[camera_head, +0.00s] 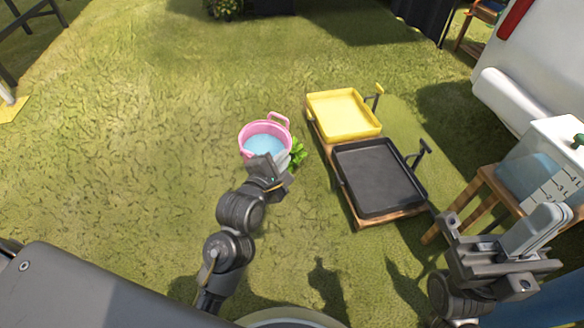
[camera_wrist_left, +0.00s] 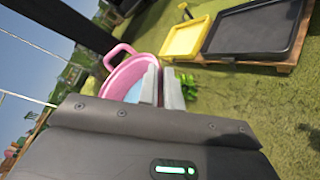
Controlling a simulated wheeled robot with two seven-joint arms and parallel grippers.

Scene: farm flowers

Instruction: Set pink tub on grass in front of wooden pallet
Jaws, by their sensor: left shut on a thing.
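The pink tub (camera_head: 265,128), with a light blue inside, is left of the wooden pallet (camera_head: 352,213) in the head view. My left gripper (camera_head: 268,168) is shut on the tub's near side. In the left wrist view the tub (camera_wrist_left: 121,72) is beyond the fingers (camera_wrist_left: 162,88), which overlap its rim. Whether the tub touches the grass is hard to tell. The pallet carries a yellow tray (camera_head: 343,113) and a black tray (camera_head: 380,176). My right gripper (camera_head: 520,245) is at the lower right, away from the tub; its fingertips are hard to make out.
A green leafy plant (camera_head: 298,152) shows beside the tub. A wooden stand (camera_head: 487,188) with a clear water container (camera_head: 545,165) stands at the right, near a white vehicle (camera_head: 540,65). Open grass (camera_head: 130,130) lies to the left of the tub.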

